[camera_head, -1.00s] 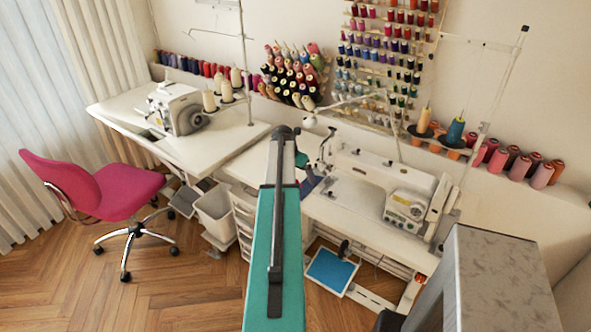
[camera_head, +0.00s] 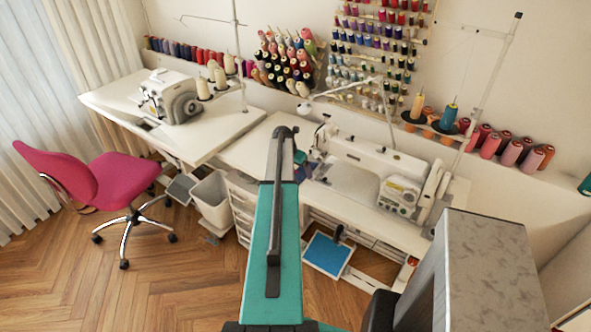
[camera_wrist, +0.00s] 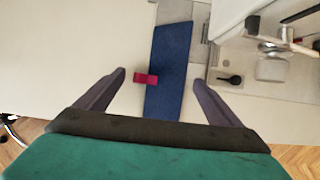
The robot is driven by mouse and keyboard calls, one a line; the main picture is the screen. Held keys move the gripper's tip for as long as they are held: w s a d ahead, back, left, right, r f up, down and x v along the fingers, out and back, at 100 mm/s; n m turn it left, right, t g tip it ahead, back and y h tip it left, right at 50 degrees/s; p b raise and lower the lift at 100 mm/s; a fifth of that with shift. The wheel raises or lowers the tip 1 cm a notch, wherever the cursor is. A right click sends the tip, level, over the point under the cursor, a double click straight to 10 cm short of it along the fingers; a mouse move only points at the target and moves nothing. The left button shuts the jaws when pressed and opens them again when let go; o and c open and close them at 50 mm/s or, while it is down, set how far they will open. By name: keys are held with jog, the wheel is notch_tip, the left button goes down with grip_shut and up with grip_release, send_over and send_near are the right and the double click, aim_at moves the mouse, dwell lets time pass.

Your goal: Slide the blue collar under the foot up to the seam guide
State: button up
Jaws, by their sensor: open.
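The blue collar (camera_wrist: 168,62) lies flat as a long dark strip on the pale table top in the wrist view. A small red piece (camera_wrist: 146,78) sits at its left edge; I cannot tell whether it is fixed to the collar. My gripper (camera_wrist: 159,78) is open, with one finger on each side of the collar and nothing gripped. Metal parts of the sewing machine (camera_wrist: 272,66), around the foot, are right of the collar. I cannot make out the seam guide. In the head view a small blue patch (camera_head: 302,172) shows beside the sewing machine (camera_head: 375,165); my arm hides most of the gripper.
A second machine (camera_head: 172,95) stands on the left table (camera_head: 215,135). A pink chair (camera_head: 90,180) and a white bin (camera_head: 211,200) stand on the floor at left. A thread stand (camera_head: 485,85) rises behind the machine. The table left of the collar is clear.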

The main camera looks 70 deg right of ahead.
aim_at(305, 176)
jog(key=c, duration=1.1)
jog(key=shift+a, duration=0.1)
jog(key=shift+s+a, duration=0.25)
jog(key=shift+s, duration=0.65)
jog(key=shift+s+a, duration=0.25)
jog(key=shift+s, duration=0.6)
jog(key=o, duration=1.1)
jog(key=shift+c, duration=0.2)
jog(key=shift+r, duration=0.2)
jog(key=b+v, duration=0.3)
jog(key=v, duration=1)
jog(key=shift+r+b, duration=0.25)
jog(key=shift+b, duration=0.15)
